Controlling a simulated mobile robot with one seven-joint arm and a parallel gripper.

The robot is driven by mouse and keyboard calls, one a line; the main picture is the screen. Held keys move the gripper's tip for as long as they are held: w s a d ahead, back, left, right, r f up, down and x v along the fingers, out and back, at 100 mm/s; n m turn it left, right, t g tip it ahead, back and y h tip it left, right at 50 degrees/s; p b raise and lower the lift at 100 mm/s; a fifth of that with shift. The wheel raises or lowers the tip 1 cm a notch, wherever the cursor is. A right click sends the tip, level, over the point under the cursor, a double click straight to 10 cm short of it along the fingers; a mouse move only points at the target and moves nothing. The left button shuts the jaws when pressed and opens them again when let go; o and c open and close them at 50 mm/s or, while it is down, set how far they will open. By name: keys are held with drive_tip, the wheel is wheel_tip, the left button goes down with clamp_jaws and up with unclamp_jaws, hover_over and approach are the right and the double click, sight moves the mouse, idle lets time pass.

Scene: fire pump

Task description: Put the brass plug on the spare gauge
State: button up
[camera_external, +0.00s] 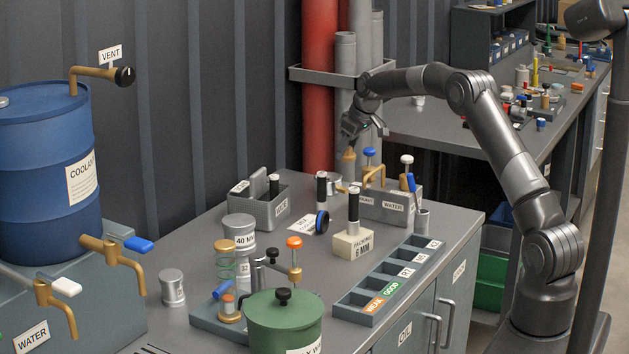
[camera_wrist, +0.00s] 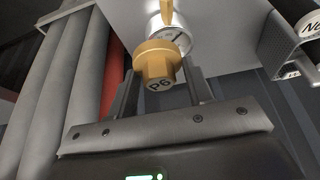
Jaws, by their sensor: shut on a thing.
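The brass plug (camera_wrist: 157,64), a stepped piece marked P6, sits between the two fingers of my gripper (camera_wrist: 158,78) in the wrist view. My gripper is shut on it. In the external view my gripper (camera_external: 353,132) is over the back of the bench, with the plug (camera_external: 349,154) hanging below it. The spare gauge (camera_wrist: 178,37), a pale round dial with a brass stem, lies beyond the plug in the wrist view and is partly covered by it. In the external view a pale round piece (camera_external: 335,181) below the plug looks like the gauge, mostly hidden by a black-handled tool.
A black-handled tool with a blue wheel (camera_external: 322,205) and a packing block (camera_external: 353,244) stand in front. A grey caddy (camera_external: 262,207) is to the left. Red and grey pipes (camera_external: 320,90) rise behind.

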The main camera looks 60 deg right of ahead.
sight(337, 178)
drive_tip(key=shift+w+a+f, duration=0.4)
drive_tip(key=shift+w, duration=0.15)
drive_tip(key=shift+w+a+f, duration=0.35)
drive_tip(key=shift+w, duration=0.15)
drive_tip(key=shift+f, duration=1.95)
drive_tip(key=shift+f, duration=0.15)
drive_tip(key=o, duration=1.1)
